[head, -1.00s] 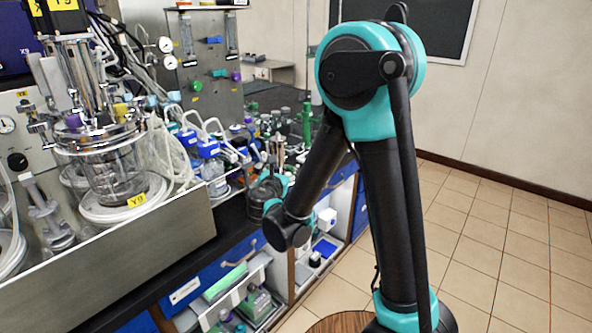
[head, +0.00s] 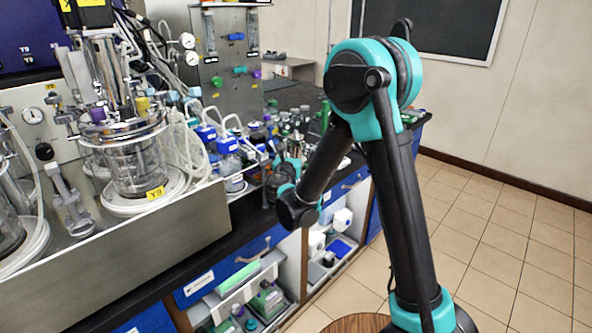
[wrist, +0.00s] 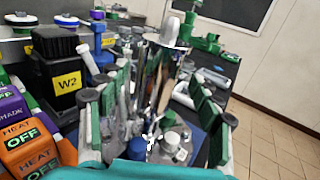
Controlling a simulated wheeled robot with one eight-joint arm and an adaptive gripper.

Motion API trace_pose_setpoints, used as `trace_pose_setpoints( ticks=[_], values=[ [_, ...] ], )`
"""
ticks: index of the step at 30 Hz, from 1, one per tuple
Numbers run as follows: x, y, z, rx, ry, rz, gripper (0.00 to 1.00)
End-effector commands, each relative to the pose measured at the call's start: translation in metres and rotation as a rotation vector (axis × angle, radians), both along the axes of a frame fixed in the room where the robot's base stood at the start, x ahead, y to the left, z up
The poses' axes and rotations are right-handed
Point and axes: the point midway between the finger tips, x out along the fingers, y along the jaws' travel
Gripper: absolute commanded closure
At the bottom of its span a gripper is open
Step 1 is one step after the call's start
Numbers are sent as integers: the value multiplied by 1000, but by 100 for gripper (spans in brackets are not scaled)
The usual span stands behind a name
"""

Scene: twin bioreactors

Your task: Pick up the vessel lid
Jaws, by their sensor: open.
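In the wrist view, a shiny metal cylinder (wrist: 153,75) stands upright beyond my fingers, with a grey rounded cap (wrist: 176,31) near its top. I cannot tell for sure whether this cap is the vessel lid. My gripper (wrist: 155,88) is open, its green and grey fingers spread left and right with bench items showing between them. I see nothing held. In the head view my gripper (head: 284,172) is low over the cluttered bench, partly hidden by my own arm. A glass vessel marked Y9 (head: 136,168) with a metal top stands left of it.
A black box marked W2 (wrist: 62,75) and orange HEAT OFF blocks (wrist: 30,148) stand left in the wrist view. Small white caps (wrist: 170,141) lie low between the fingers. Blue-capped bottles (head: 226,145) crowd the bench (head: 165,270). The tiled floor (head: 500,230) at right is clear.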

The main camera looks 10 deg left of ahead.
Motion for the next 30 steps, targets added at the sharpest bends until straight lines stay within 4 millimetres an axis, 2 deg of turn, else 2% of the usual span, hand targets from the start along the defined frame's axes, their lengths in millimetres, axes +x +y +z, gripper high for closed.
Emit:
trace_pose_setpoints(
  ticks=[6,14,30],
  values=[
    [33,-4,0,0,0,-3,35],
    [37,-3,0,0,0,0,35],
    [37,-3,0,1,0,-1,100]
  ],
)
